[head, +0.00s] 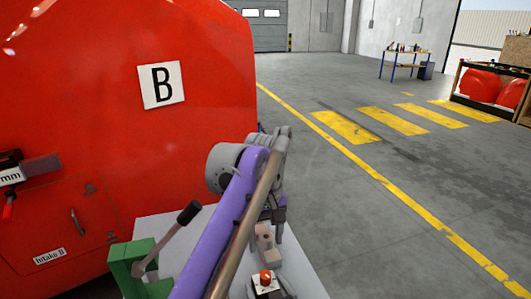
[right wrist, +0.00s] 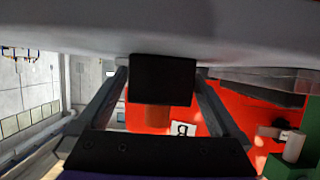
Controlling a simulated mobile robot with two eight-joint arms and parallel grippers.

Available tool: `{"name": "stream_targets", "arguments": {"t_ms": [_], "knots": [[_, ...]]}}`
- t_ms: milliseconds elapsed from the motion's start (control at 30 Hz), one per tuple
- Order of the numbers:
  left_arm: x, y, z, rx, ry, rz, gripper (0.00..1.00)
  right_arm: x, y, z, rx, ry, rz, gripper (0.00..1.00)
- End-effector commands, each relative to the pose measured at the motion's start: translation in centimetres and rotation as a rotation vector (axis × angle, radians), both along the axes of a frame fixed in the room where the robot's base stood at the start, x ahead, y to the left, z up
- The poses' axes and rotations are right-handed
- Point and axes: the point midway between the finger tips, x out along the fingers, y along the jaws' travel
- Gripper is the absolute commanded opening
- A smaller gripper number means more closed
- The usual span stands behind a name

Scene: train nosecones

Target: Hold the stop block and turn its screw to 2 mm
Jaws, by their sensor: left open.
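The stop block (right wrist: 161,80) is black in the right wrist view, with an orange-brown screw knob (right wrist: 156,117). In the head view the orange knob (head: 266,275) sits on its pale top at the bottom edge. My right gripper (right wrist: 162,75) has its fingers on both sides of the block, seemingly against it; that view is upside down. My left gripper (head: 272,213) is open and points down, behind and above the knob, apart from it. The screw's setting cannot be read.
A green fixture (head: 128,265) with a black-knobbed lever stands left on the pale tabletop (head: 305,270). The red nosecone (head: 110,90), labelled B, rises behind. A small beige piece (head: 265,240) shows below my left gripper.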

Motion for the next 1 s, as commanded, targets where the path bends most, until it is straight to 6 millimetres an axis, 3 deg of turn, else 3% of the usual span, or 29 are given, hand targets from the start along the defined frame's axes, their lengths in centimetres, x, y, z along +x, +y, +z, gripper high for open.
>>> {"name": "stream_targets", "arguments": {"t_ms": [267, 700, 1000], "knots": [[0.0, 0.0, 0.0, 0.0, 0.0, 0.0, 0.67, -0.7, -0.2, 0.3, 0.0, 0.0, 0.0, 1.0], [0.0, 0.0, 0.0, 0.0, 0.0, 0.0, 0.67, -6.7, -2.2, 2.8, -0.001, 0.0, 0.0, 1.0], [0.0, 0.0, 0.0, 0.0, 0.0, 0.0, 0.67, -9.7, -3.1, 4.2, 0.0, 0.0, 0.0, 1.0]]}}
